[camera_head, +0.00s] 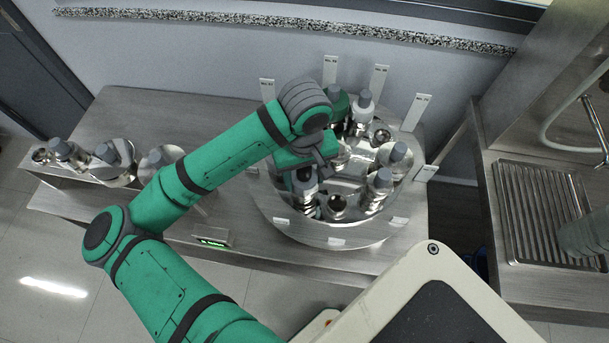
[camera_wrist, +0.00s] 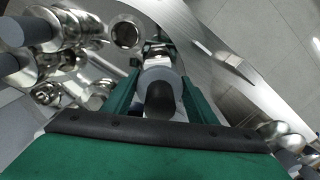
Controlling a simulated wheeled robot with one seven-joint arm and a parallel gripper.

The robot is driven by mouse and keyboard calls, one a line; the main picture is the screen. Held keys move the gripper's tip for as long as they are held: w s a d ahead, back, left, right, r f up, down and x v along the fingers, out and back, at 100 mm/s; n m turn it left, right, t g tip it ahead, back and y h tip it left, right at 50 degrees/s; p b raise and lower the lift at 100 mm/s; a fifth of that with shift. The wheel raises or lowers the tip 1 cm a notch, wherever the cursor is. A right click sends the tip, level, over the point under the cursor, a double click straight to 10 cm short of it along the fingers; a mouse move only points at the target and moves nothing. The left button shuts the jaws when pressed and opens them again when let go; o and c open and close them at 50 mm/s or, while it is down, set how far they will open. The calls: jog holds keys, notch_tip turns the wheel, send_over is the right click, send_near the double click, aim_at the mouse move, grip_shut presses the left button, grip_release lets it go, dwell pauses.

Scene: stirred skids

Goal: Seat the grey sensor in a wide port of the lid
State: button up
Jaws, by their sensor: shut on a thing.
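The lid (camera_head: 300,233) is a round, shiny metal plate with several ports around it, some filled with capped sensors. My gripper (camera_head: 313,172) is over its left front part, with the fingers partly hidden by my wrist. In the wrist view my gripper (camera_wrist: 158,78) is shut on the grey sensor (camera_wrist: 160,82), which has a pale grey body and a dark near end. Its shiny far end points toward the lid; whether it is inside a port I cannot tell. An open round port (camera_wrist: 125,35) shows just left of it in the wrist view.
Other sensors stand at the lid's right (camera_head: 380,182) and back (camera_head: 363,108). White label tags (camera_head: 417,111) stand around the rim. More metal fittings (camera_head: 108,155) stand on the bench at left. A sink with a drain tray (camera_head: 535,210) is at right.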

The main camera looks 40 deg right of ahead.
jog(key=shift+f, duration=0.25)
jog(key=shift+f, duration=1.15)
jog(key=shift+f, duration=0.3)
jog(key=o, duration=1.3)
notch_tip(320, 180, up, 11)
jog(key=shift+f, duration=0.1)
dwell(0.4)
